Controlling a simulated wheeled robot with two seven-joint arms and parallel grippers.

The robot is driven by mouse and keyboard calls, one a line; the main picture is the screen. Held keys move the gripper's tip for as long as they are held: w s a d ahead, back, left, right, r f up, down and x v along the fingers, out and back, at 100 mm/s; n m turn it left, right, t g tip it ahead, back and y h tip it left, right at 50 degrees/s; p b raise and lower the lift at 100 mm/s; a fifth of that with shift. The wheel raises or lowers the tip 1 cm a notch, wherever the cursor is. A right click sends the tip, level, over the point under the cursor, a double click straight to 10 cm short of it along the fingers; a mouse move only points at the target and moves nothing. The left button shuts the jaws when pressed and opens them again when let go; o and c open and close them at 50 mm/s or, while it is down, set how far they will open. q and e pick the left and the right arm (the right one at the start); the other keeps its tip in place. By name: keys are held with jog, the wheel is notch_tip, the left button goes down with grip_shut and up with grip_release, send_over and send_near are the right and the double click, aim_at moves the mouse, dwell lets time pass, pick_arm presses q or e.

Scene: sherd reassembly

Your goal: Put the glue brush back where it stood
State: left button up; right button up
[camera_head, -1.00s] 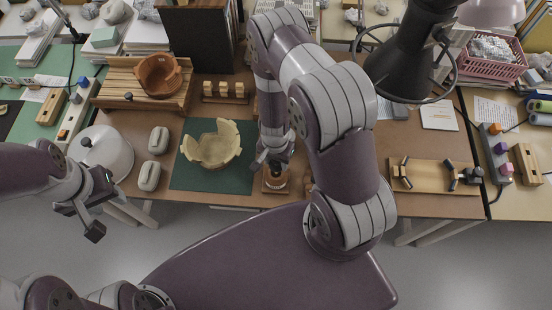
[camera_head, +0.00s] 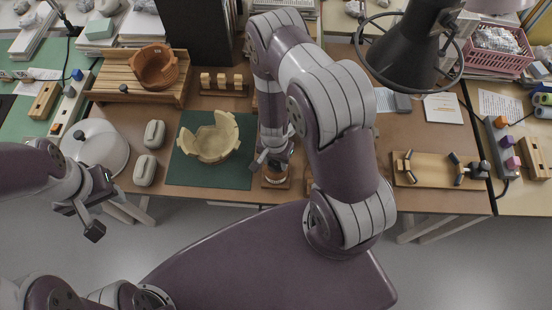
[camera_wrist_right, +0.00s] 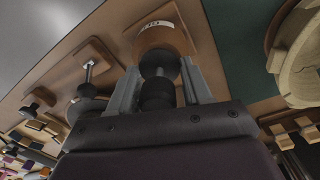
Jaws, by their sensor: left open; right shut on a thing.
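My right gripper (camera_head: 273,160) is shut on the glue brush, whose dark knobbed handle (camera_wrist_right: 158,92) shows between the fingers in the right wrist view. The brush stands in line with an orange-brown pot (camera_wrist_right: 165,38) with a white label, right at the fingertips. The pot (camera_head: 276,176) also shows below the gripper in the head view, near the table's front edge. The bristles are hidden, and I cannot tell how deep the brush sits in the pot. My left gripper (camera_head: 88,210) is open and empty, in front of the table at the left.
A pale, broken-rimmed bowl (camera_head: 208,143) sits on a green mat (camera_head: 188,174) left of the pot. A wooden board with black clamps (camera_head: 434,172) lies to the right. A dark lamp (camera_head: 405,50) hangs at the upper right. A terracotta vessel (camera_head: 157,68) sits at the back left.

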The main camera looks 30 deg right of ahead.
jog(key=shift+f, duration=0.35)
dwell(0.7)
jog(key=o, duration=0.9)
jog(key=shift+c, duration=0.2)
notch_tip(320, 180, up, 13)
jog(key=p, duration=0.5)
jog(key=shift+w+a+f, duration=0.1)
jog(key=shift+w, duration=0.05)
